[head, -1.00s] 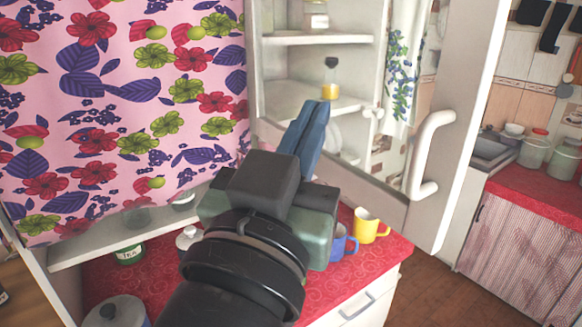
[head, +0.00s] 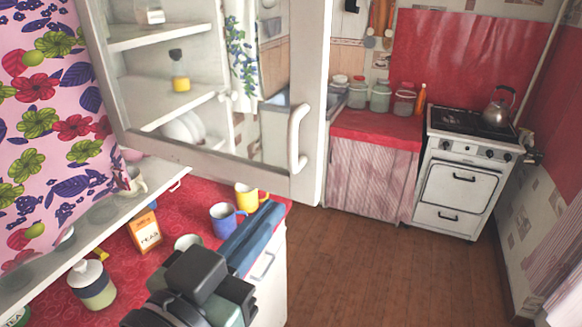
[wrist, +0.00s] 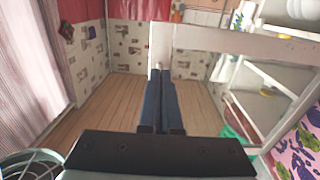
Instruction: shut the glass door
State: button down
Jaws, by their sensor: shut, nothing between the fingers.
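The glass door (head: 312,90) has a white frame and a curved white handle (head: 297,137) on its right upright. It stands out from the white wall cabinet, and shelves show through its pane. My gripper (head: 274,206) has blue fingers pressed together with nothing between them. In the head view it shows below the door's bottom rail, over the red counter's right edge. In the wrist view the fingertips (wrist: 160,72) point towards the door's white frame (wrist: 240,42). I cannot tell whether they touch it.
Below are a blue mug (head: 224,219), a yellow mug (head: 248,197), an orange box (head: 145,232) and a lidded jar (head: 92,285) on the red counter. A pink floral curtain (head: 45,130) hangs left. The wooden floor (head: 350,265) is clear before the stove (head: 464,180).

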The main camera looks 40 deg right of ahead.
aim_at(303, 171)
jog(key=p+x, duration=0.3)
jog(key=x, duration=0.3)
jog(key=shift+d+r, duration=0.15)
jog(key=shift+w+d, duration=0.25)
jog(key=shift+d, duration=0.25)
